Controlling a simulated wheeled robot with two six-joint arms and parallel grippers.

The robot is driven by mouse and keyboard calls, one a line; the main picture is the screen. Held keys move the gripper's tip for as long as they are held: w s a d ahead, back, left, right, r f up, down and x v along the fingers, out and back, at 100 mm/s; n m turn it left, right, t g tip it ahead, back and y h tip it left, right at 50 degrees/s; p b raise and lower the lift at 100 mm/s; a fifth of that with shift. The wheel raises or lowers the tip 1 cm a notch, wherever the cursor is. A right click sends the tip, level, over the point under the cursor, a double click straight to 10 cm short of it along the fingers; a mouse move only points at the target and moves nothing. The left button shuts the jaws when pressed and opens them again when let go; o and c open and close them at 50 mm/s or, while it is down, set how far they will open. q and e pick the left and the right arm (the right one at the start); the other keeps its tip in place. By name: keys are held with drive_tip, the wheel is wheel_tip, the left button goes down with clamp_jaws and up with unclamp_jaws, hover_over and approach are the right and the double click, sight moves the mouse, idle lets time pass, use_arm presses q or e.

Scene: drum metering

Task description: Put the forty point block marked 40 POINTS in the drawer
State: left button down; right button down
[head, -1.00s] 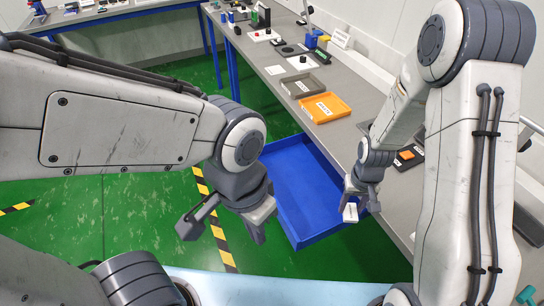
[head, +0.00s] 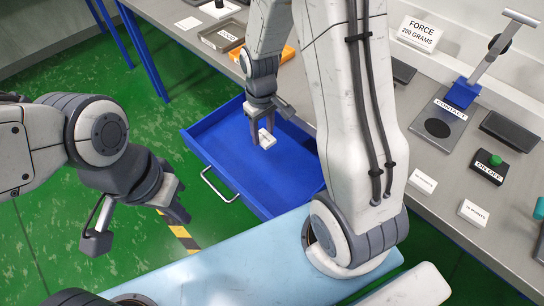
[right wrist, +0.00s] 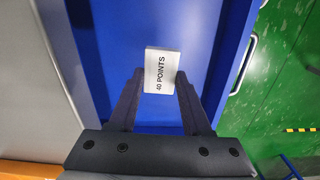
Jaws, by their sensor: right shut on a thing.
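The white block marked 40 POINTS (right wrist: 161,72) is between the fingertips of my right gripper (right wrist: 157,88), which is shut on it. In the head view the block (head: 267,139) hangs below my right gripper (head: 267,122), over the inside of the open blue drawer (head: 225,145). In the right wrist view the blue drawer floor (right wrist: 165,20) lies behind the block; I cannot tell the exact height. My left gripper (head: 140,222) is open and empty, left of the drawer over the green floor.
The grey bench holds an orange tray (head: 289,54), a grey tray (head: 222,36), a CONTACT pad (head: 438,127), an ON/OFF button box (head: 488,166) and another white block (head: 473,213). The drawer's handle (head: 219,189) sticks out at its front. The drawer floor looks clear.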

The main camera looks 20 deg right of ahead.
sight(265, 161)
drive_tip(key=shift+d+f+n+b, duration=0.1)
drive_tip(key=shift+f+n+b, duration=0.2)
drive_tip(key=shift+f+b, duration=0.35)
drive_tip(key=shift+s+f, duration=0.1)
drive_tip(key=shift+f, duration=0.25)
use_arm(q)
wheel_tip(265, 161, down, 4)
drive_tip(key=shift+s+r+b, duration=0.1)
drive_tip(key=shift+b, duration=0.55)
use_arm(e)
wheel_tip(265, 161, down, 9)
drive_tip(key=shift+f, duration=0.1)
drive_tip(key=shift+c, duration=1.7)
unclamp_jaws()
